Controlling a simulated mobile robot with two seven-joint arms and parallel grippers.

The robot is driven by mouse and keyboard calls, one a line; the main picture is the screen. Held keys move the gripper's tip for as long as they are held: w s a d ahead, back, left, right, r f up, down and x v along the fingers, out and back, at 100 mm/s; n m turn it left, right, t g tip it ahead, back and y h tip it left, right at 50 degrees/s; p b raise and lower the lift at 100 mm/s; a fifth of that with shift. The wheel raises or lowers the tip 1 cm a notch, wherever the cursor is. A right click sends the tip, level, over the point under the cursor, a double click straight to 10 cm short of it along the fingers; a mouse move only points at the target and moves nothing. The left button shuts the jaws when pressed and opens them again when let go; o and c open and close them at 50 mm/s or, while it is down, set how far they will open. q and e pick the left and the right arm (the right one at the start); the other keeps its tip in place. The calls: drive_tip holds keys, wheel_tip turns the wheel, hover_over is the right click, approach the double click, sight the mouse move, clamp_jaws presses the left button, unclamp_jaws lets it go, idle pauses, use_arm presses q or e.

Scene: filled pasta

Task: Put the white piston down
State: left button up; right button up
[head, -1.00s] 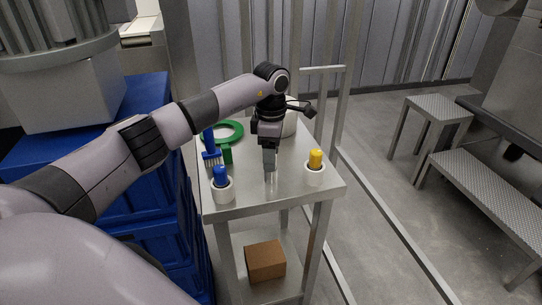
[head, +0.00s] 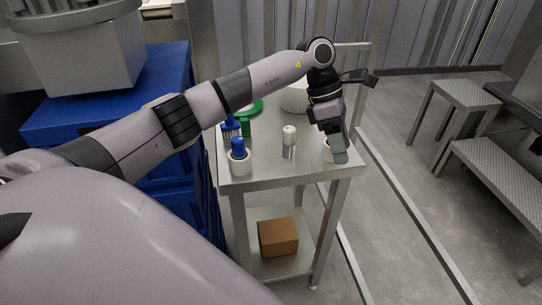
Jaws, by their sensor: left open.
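The white piston (head: 289,140) stands upright on the steel table (head: 275,176), near the middle of its top, with nothing touching it. It has a white cap and a greyer lower part. My left gripper (head: 338,150) is open, pointing down at the table's right side, apart from the white piston. It is over a white cup (head: 327,152) and hides most of it. The yellow piece that stood in that cup is hidden now. My right gripper is not in view.
A blue piston (head: 238,147) sits in a white cup (head: 240,164) at the front left. A blue brush (head: 229,128) and a green ring-shaped item (head: 246,125) lie behind it. A white round container (head: 294,97) stands at the back. A brown box (head: 278,237) is on the lower shelf.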

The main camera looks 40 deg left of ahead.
use_arm(q)
drive_tip(key=s+d+f+n+t+h, duration=0.1)
drive_tip(key=s+d+n+t+h, duration=0.1)
drive_tip(key=s+d+n+h, duration=0.5)
drive_tip(key=s+d+f+n+t+h, duration=0.1)
drive_tip(key=d+f+n+h, duration=0.15)
drive_tip(key=d+h, duration=0.55)
drive_tip(key=s+a+f+n+t+y, duration=0.2)
drive_tip(key=a+f+n+t+y, duration=0.35)
drive_tip(key=n, duration=0.75)
drive_tip(key=s+a+f+n+t+y, duration=0.15)
drive_tip(key=f+n+t+y, duration=0.25)
drive_tip(key=n+t+y, duration=0.7)
drive_tip(key=s+a+f+n+g+y, duration=0.1)
drive_tip(key=s+a+f+n+g, duration=0.2)
drive_tip(key=s+f+n, duration=0.3)
drive_tip(key=s+a+f+n+g, duration=0.4)
drive_tip(key=s+f+n+g, duration=0.2)
drive_tip(key=s+n, duration=0.1)
drive_tip(key=shift+s+f+y, duration=0.25)
drive_tip(key=shift+s+y, duration=0.1)
drive_tip(key=shift+s, duration=0.1)
drive_tip(key=shift+a, duration=0.1)
